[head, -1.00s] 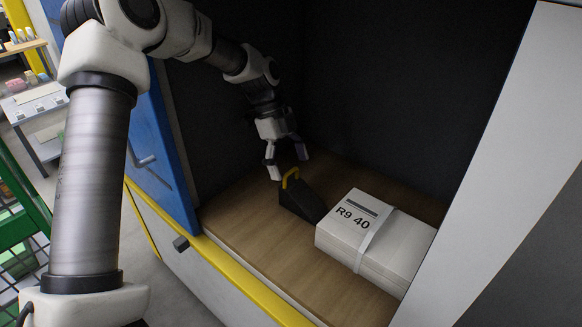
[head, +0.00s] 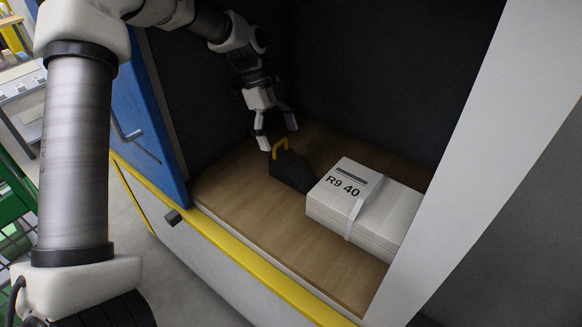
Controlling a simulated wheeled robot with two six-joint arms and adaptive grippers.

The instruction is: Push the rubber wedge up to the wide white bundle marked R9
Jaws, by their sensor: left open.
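The rubber wedge (head: 292,172) is black with a yellow handle (head: 279,148) and sits on the wooden floor of the bay. Its thin end points right, toward the wide white bundle marked R9 40 (head: 378,216), which has a pale strap around it. The wedge's thin end is close to the bundle's left end; I cannot tell whether they touch. My left gripper (head: 278,137) is open, fingers down, just behind and above the wedge's handle. I cannot tell whether its fingers touch the wedge. My right gripper is not in view.
Dark walls enclose the bay at the back, and a pale panel (head: 480,150) bounds it on the right. A yellow front edge (head: 240,258) and a blue door (head: 145,130) lie to the left. The wooden floor (head: 240,200) in front of the wedge is clear.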

